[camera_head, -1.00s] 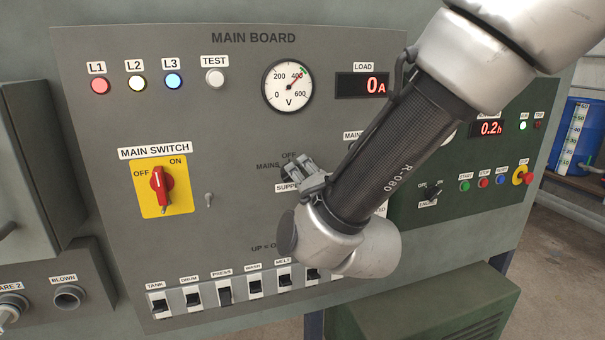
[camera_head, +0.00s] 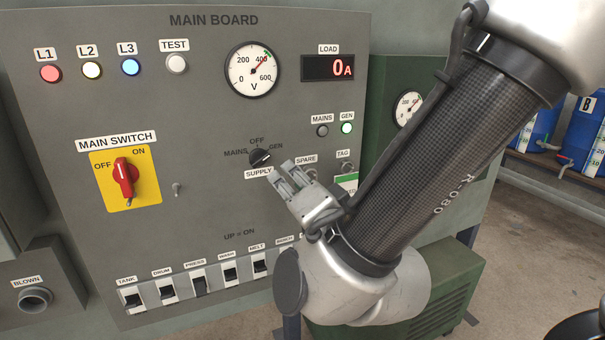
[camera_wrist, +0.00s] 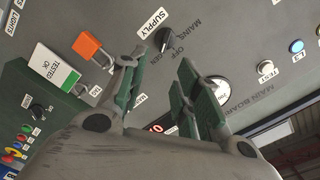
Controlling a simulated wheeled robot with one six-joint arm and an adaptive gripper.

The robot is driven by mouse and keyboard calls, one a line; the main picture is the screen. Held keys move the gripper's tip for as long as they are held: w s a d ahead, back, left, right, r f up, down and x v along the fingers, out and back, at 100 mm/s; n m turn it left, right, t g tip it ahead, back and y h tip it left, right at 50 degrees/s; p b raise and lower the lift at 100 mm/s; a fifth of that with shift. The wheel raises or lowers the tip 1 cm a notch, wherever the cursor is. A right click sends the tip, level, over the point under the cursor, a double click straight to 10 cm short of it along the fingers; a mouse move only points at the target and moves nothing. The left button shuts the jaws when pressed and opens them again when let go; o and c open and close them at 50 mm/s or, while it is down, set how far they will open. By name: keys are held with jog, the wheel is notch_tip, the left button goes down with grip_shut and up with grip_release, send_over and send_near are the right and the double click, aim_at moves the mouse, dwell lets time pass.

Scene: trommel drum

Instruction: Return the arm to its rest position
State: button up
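My gripper (camera_head: 282,174) is in front of the main board (camera_head: 215,105), just below and right of the black supply selector (camera_head: 260,157). Its two fingers are spread with nothing between them; the gap also shows in the wrist view (camera_wrist: 160,68). The selector (camera_wrist: 166,40) appears beyond the fingertips there, and the fingers look apart from it. The selector's pointer is toward GEN, and the green GEN lamp (camera_head: 347,128) is lit. My arm is bent, reaching down from the upper right, with its wrist low in front of the board.
The red main switch (camera_head: 126,178) and a row of breakers (camera_head: 198,285) are on the board. An orange padlock (camera_wrist: 92,48) and a tested tag (camera_wrist: 54,68) hang near the gripper. A green cabinet (camera_head: 440,285) stands low on the right, with open floor (camera_head: 500,240) beyond.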

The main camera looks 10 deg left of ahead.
jog(key=s+a+f+n+g+h, duration=0.1)
jog(key=s+a+f+n+g, duration=0.1)
jog(key=s+f+n+g, duration=0.95)
jog(key=w+d+r+m+h, duration=0.1)
jog(key=d+r, duration=0.3)
jog(key=d, duration=1.1)
jog(key=w+d+r+m+h, duration=0.2)
jog(key=d+r+m+h, duration=0.1)
jog(key=d, duration=1.3)
jog(key=w+d+r+m+h, duration=0.2)
jog(key=d+r+h, duration=0.2)
jog(key=d, duration=1.2)
jog(key=shift+r+t, duration=0.35)
jog(key=shift+t, duration=0.1)
